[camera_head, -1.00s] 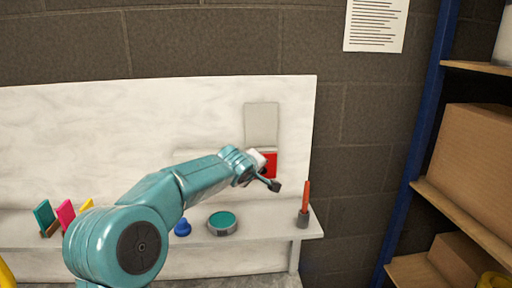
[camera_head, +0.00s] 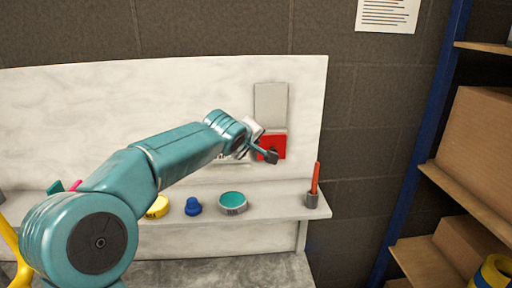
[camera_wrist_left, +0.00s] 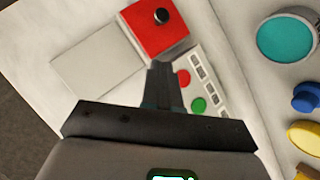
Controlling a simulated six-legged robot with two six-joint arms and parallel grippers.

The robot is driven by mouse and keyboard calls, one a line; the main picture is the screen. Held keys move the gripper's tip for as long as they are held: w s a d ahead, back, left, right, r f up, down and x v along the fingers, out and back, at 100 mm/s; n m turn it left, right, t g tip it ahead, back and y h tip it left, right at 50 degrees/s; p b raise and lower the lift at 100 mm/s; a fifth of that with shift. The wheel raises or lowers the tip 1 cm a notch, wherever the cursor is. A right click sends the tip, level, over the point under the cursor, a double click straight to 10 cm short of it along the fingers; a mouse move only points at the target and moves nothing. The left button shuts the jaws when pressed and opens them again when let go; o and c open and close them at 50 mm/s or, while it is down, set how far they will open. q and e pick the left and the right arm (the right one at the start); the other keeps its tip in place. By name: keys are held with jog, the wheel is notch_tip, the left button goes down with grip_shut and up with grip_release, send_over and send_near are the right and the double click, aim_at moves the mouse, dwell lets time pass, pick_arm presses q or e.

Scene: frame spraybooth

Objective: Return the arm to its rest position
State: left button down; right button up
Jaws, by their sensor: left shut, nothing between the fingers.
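My left arm comes in from the left in the head view. Its gripper (camera_head: 268,156) is shut and empty, in front of the red box (camera_head: 273,146) on the white back panel. In the left wrist view the closed dark fingers (camera_wrist_left: 163,82) point towards the red box (camera_wrist_left: 155,27), which has a black knob. A strip with a red and a green button (camera_wrist_left: 199,104) lies beside the fingertips. I cannot tell whether the fingers touch anything. My right gripper is not in view.
A pale ledge (camera_head: 270,205) holds a teal-topped tin (camera_head: 233,202), a blue knob-like object (camera_head: 193,206), a yellow-topped tin (camera_head: 157,208) and a red stick in a grey cup (camera_head: 314,185). Shelving with cardboard boxes (camera_head: 475,138) stands right of a blue post (camera_head: 425,140).

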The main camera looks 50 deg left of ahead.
pick_arm(q)
jog(key=shift+b+v, duration=0.45)
jog(key=shift+v, duration=2.3)
